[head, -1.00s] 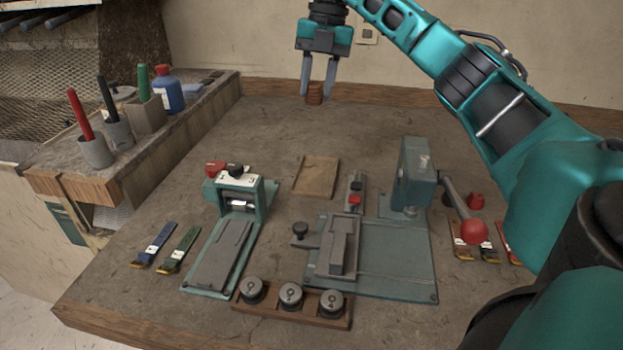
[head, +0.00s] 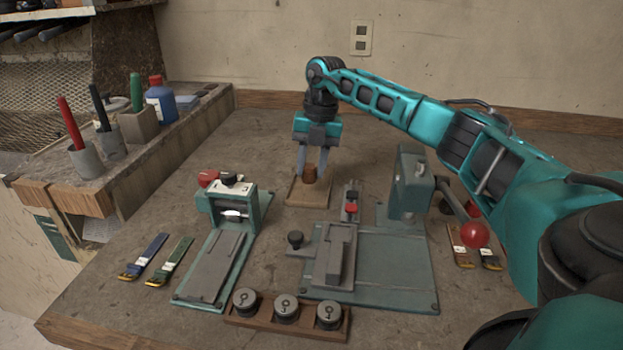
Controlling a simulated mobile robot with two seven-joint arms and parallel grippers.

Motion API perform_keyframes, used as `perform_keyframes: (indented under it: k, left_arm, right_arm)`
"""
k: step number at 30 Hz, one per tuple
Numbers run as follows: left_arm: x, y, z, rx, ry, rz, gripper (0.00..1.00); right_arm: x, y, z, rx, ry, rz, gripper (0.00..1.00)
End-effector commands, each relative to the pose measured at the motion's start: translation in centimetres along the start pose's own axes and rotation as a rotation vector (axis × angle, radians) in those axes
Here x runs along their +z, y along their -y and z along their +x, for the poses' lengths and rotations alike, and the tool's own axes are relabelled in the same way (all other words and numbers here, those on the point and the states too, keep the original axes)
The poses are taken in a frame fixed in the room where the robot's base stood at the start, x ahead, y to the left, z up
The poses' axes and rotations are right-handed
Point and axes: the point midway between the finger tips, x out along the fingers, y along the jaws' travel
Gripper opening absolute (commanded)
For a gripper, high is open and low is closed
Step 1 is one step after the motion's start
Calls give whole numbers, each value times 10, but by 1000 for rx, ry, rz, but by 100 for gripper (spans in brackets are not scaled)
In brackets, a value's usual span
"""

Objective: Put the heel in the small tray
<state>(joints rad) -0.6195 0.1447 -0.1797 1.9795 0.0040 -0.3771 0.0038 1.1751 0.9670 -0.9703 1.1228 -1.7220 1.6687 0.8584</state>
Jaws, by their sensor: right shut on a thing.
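My right gripper (head: 311,170) points down over the small tray (head: 309,202). It is shut on the brown heel (head: 309,174), a small stacked block between its fingertips. The heel is over the back part of the tray, low and near its floor; I cannot tell whether it touches. The tray is a shallow brown wooden one at the middle of the bench, its front part bare. My left gripper is not in view.
Left of the tray stands a green clamp device (head: 232,206). At the right is a green press (head: 408,185) with a red-knobbed lever (head: 474,235). A rack of several weights (head: 286,308) is in front. Strap-like pieces (head: 168,258) lie at the left.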

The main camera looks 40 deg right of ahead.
Motion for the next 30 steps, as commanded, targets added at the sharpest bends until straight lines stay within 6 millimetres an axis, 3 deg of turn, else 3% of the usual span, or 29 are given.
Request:
perform_keyframes:
  k: [6,17,18,21,30]
  left_arm:
    - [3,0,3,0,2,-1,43]
    - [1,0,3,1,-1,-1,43]
    - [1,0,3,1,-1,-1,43]
    - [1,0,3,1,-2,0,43]
    - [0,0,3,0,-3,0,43]
  right_arm:
    - [3,5,33,-2,-2,0,6]
    - [3,5,37,-1,-1,0,5]
    - [4,5,38,-1,0,0,36]
    - [4,5,38,-1,0,0,45]
    - [3,5,34,0,0,0,46]
